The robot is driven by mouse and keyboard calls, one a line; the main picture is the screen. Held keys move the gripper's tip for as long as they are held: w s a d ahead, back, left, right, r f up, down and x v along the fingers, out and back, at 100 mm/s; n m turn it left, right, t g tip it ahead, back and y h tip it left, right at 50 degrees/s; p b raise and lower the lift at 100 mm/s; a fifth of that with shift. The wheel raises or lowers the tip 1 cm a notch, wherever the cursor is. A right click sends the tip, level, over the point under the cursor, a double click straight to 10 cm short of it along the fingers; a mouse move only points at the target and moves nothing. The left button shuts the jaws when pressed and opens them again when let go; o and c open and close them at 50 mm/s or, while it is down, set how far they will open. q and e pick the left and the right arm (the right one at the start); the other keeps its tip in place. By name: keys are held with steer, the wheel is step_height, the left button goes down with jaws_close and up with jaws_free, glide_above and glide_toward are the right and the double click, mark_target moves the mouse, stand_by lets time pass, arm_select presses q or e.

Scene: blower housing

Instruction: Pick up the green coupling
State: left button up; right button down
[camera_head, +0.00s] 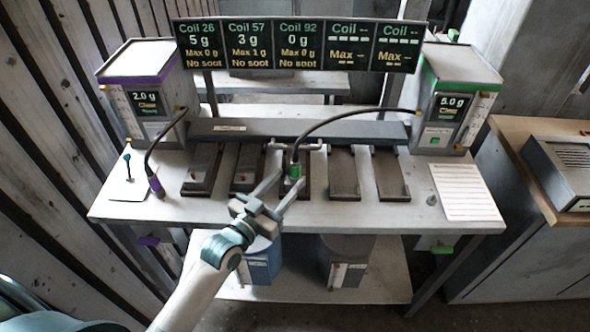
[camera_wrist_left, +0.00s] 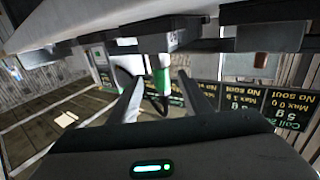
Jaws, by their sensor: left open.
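The green coupling (camera_head: 295,171) is on the end of a black hose, upright over the middle slot of the row of dark trays on the bench. In the left wrist view, which is upside down, the coupling (camera_wrist_left: 162,80) shows between the two fingers. My left gripper (camera_head: 291,177) is open, one finger on each side of the coupling. I cannot tell whether either finger touches it. In the wrist view the left gripper (camera_wrist_left: 160,85) also appears open. My right gripper is not in view.
A purple-trimmed box (camera_head: 145,88) stands at left, with a purple coupling (camera_head: 156,186) near it. A green-trimmed box (camera_head: 453,98) stands at right; the black hose (camera_head: 345,119) arches from it. A display board (camera_head: 297,46) stands behind. A paper sheet (camera_head: 465,191) lies at right.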

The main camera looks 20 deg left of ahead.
mark_target(292, 173)
arm_select(q)
steer(key=p+x, duration=0.2)
steer(key=x, duration=0.2)
steer(key=shift+w+r, duration=0.2)
steer(key=shift+w+f, duration=0.1)
steer(key=shift+w, duration=0.25)
jaws_close()
steer(key=shift+r, duration=0.2)
steer(key=shift+r, duration=0.55)
step_height(292, 173, up, 2)
steer(key=shift+r+b, duration=0.1)
steer(key=shift+b, duration=0.35)
steer(key=s+d+r+b, duration=0.2)
steer(key=d+r, duration=0.5)
steer(key=d, duration=0.4)
steer(key=shift+s+d+r+b, duration=0.2)
steer(key=shift+s+b, duration=0.15)
steer(key=shift+s, duration=0.2)
